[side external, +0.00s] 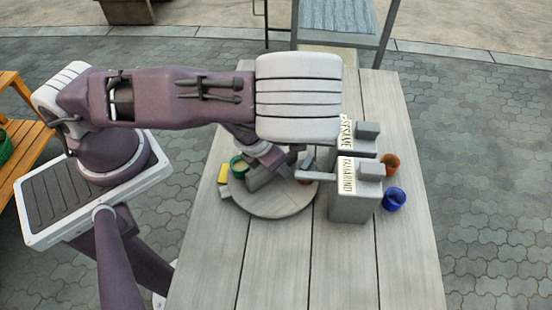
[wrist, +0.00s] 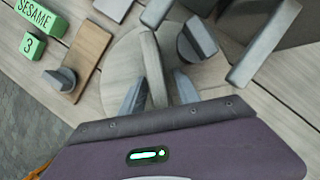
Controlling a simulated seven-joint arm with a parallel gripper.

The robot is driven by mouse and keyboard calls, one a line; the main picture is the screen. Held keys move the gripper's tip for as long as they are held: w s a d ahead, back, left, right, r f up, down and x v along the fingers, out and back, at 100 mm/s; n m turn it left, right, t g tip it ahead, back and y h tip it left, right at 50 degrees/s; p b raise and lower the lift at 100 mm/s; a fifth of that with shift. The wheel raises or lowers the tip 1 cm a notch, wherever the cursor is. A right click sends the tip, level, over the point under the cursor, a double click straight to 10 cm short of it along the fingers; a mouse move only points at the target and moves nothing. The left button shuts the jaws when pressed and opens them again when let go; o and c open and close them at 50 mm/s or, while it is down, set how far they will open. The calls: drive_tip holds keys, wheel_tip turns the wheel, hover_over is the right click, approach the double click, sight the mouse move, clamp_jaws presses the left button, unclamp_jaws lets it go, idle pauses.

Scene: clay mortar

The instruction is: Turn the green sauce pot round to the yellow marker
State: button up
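The green pot (side external: 238,166) stands at the far left edge of a round grey turntable (side external: 272,210). The yellow marker (side external: 223,174) is just left of the pot, by the turntable's rim. I cannot make out the pot or the marker in the wrist view. My gripper (side external: 277,163) is low over the turntable, right of the pot, partly hidden under my arm. In the wrist view its fingers (wrist: 160,86) are apart on either side of a grey upright bar (wrist: 152,60) on the turntable (wrist: 125,52), with a gap visible at the right finger.
Grey boxes lettered SESAME (side external: 357,142) and TAMARIND (side external: 357,200) stand right of the turntable. An orange cup (side external: 390,163) and a blue cup (side external: 393,199) are beyond them. Green SESAME (wrist: 38,15) and 3 (wrist: 28,46) blocks show in the wrist view. The near tabletop is clear.

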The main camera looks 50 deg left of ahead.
drive_tip(key=v, duration=0.3)
drive_tip(key=w+v, duration=0.1)
drive_tip(key=v, duration=0.2)
drive_tip(key=w+v, duration=0.1)
drive_tip(key=v, duration=0.3)
drive_tip(key=shift+d+r, duration=0.15)
drive_tip(key=shift+r, duration=1)
drive_tip(key=a+r+n+t, duration=0.1)
drive_tip(key=a+r+n, duration=0.2)
drive_tip(key=r+n, duration=0.5)
drive_tip(key=a+r+n, duration=0.4)
drive_tip(key=n, duration=0.7)
drive_tip(key=s+d+r+n, duration=0.1)
drive_tip(key=s+r+n, duration=0.9)
drive_tip(key=n, duration=0.6)
drive_tip(key=shift+s+r+n, duration=0.15)
drive_tip(key=shift+s+n, duration=0.25)
drive_tip(key=shift+s, duration=0.75)
